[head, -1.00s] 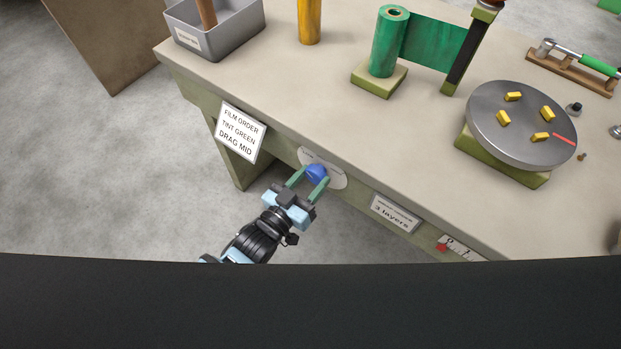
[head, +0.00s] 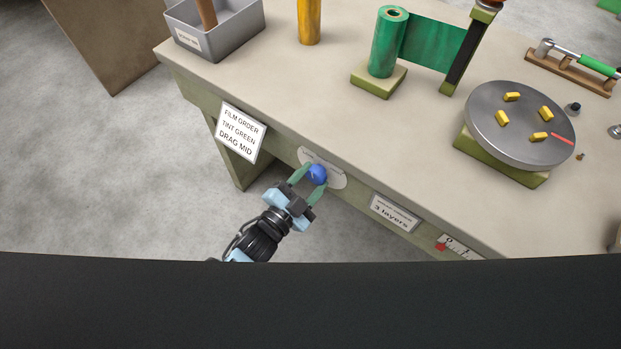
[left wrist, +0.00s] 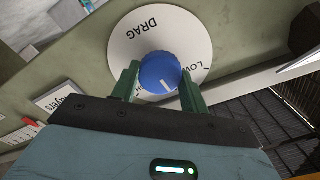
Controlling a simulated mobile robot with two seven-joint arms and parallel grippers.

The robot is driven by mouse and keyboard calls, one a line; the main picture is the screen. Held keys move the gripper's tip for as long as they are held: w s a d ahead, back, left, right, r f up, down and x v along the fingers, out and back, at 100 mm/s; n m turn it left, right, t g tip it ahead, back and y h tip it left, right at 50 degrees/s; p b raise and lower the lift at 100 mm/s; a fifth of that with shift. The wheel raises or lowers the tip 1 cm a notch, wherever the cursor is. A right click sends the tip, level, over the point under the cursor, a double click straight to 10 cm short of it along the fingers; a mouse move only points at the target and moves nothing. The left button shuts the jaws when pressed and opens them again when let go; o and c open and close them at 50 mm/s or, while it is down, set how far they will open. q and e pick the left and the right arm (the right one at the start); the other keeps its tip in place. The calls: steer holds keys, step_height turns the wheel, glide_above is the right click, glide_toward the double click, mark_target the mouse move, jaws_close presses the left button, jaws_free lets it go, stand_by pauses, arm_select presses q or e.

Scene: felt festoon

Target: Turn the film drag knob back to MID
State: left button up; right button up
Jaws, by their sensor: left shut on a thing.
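The blue round film drag knob (head: 317,174) sits on a white dial plate (head: 336,182) on the bench's front face. My left gripper (head: 309,182) has its two green fingers shut on the knob, one on each side. In the left wrist view the knob (left wrist: 160,72) has a white pointer line aimed down and slightly right, away from the word DRAG. The dial plate (left wrist: 195,40) appears upside down there, with LOW at its right. A label at the left is mostly hidden by a finger, and no MID mark is readable. My right gripper is not in view.
An order card (head: 239,132) reads film order, tint green, drag mid. A "3 layers" plate (head: 396,212) and a scale (head: 459,247) are right of the dial. On the bench stand a green film roll (head: 387,45), a grey turntable (head: 520,140) with yellow blocks, and a grey bin (head: 222,38).

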arm_select(q)
steer(key=shift+m, duration=0.6)
steer(key=o, duration=1)
steer(key=shift+s, duration=0.1)
steer(key=v, duration=0.7)
steer(key=shift+s+a, duration=0.25)
